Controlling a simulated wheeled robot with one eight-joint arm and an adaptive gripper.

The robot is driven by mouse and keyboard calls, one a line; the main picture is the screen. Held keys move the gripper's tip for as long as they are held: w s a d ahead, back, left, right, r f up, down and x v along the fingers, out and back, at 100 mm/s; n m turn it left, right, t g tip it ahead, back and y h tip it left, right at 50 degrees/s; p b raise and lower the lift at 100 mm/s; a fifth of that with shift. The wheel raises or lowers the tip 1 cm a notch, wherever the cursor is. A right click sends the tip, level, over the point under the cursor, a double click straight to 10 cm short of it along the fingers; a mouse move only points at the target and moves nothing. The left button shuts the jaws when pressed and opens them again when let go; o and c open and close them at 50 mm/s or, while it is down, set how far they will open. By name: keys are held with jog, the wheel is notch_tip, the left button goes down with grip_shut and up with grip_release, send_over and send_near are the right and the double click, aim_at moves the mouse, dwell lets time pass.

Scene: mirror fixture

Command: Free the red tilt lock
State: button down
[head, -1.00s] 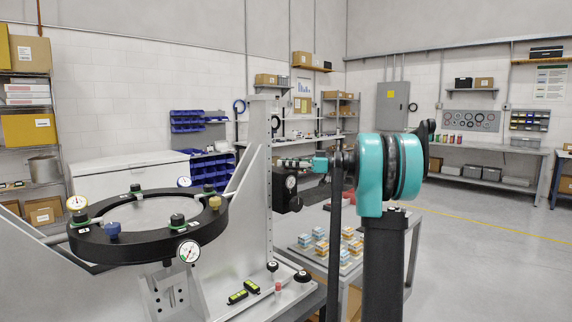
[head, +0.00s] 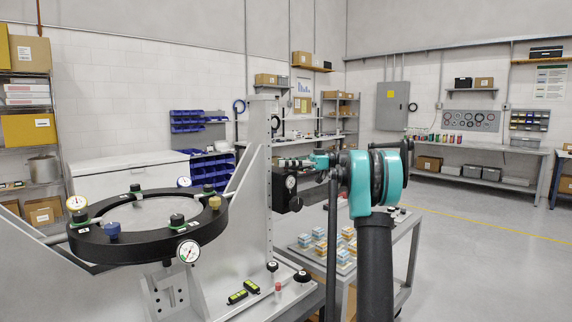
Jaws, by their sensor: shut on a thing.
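My gripper (head: 292,162) is at the right side of the upright metal post (head: 258,170), at the end of my teal arm. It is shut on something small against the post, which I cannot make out. No red tilt lock shows clearly at the fingers. A small red-topped piece (head: 278,287) stands on the fixture base, apart from my gripper; I cannot tell whether it is the lock. A black block with a dial gauge (head: 291,182) sits just below the fingers, with a dark round knob (head: 296,204) under it.
A black mirror ring (head: 130,245) with gauges and coloured knobs fills the left. Two yellow-green levels (head: 237,297) lie on the base. A cart (head: 395,228) with several small boxes stands behind my arm. Floor is free at right.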

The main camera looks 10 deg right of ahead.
jog(key=c, duration=1.2)
grip_release()
jog(key=shift+w+d, duration=0.15)
jog(key=shift+d, duration=3.55)
